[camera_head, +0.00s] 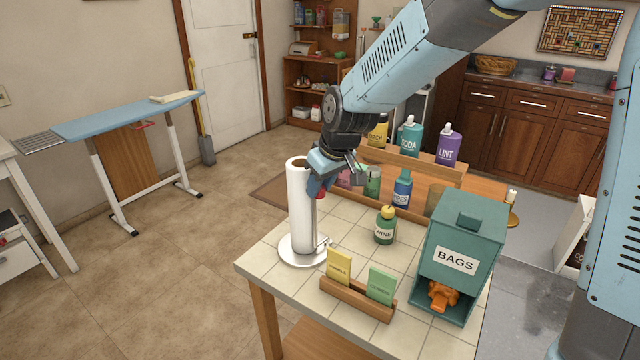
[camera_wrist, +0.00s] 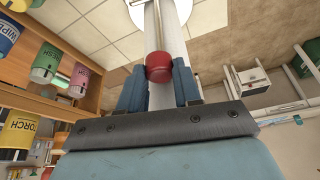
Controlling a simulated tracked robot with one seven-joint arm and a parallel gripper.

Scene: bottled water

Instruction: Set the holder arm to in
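The holder is a tall white paper towel roll (camera_head: 299,212) on a round metal base (camera_head: 290,256), on the tiled table top. Its arm carries a red knob (camera_head: 321,194), mostly covered by my fingers in the head view. My gripper (camera_head: 322,184) is at the right side of the roll, near its upper part. In the wrist view the red knob (camera_wrist: 158,66) sits between my two blue fingers (camera_wrist: 159,82), filling the gap; they look shut on it. The white roll stands behind the knob. The arm's rod is largely hidden.
Bottles and a wooden shelf (camera_head: 410,165) are close behind my gripper. The floor left of the table is free.

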